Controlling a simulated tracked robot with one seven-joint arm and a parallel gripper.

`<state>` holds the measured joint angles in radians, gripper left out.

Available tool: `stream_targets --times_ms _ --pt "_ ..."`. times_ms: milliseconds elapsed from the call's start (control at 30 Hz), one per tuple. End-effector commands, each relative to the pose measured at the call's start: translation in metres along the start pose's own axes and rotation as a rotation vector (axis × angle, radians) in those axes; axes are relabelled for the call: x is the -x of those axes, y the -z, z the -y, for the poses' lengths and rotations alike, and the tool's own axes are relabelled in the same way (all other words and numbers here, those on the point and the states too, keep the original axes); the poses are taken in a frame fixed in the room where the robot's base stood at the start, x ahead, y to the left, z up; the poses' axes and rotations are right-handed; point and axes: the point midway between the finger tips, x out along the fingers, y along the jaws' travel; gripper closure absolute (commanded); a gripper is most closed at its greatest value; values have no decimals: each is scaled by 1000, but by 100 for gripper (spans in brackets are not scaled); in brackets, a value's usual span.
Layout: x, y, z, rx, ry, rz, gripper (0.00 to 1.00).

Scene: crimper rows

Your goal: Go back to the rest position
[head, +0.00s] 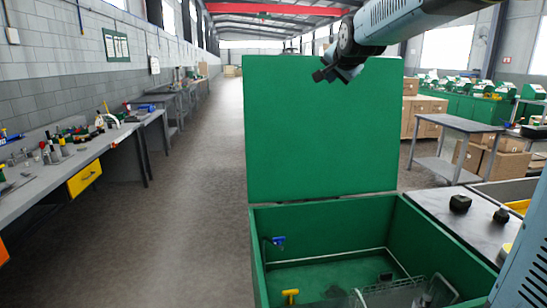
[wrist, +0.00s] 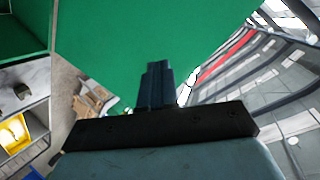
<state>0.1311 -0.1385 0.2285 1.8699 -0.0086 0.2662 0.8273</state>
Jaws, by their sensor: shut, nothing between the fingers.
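My gripper (head: 322,75) is raised high in the head view, in front of the upper part of the upright green lid panel (head: 322,135). It is shut and nothing shows between its fingers. In the wrist view my gripper (wrist: 157,66) shows its dark fingers together, with the green panel (wrist: 110,35) filling much of the background. My arm reaches in from the upper right of the head view.
Below the panel is an open green bin (head: 400,229) holding a wire basket (head: 405,292), a yellow item (head: 290,296) and a blue item (head: 278,241). A dark-topped table (head: 440,215) stands to its right. A cluttered bench (head: 110,141) runs along the left. The aisle floor (head: 200,190) is clear.

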Motion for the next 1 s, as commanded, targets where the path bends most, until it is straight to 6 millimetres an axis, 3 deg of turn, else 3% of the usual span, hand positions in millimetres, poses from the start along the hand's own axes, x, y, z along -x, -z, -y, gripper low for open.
stream_targets --times_ms 100,600,800,1000 --pt "39 -24 -32 111 -74 47 100" --pt "188 -141 -190 521 -292 366 100" --pt "232 -189 -244 640 -311 508 100" --pt "252 -214 -269 695 -309 582 100"
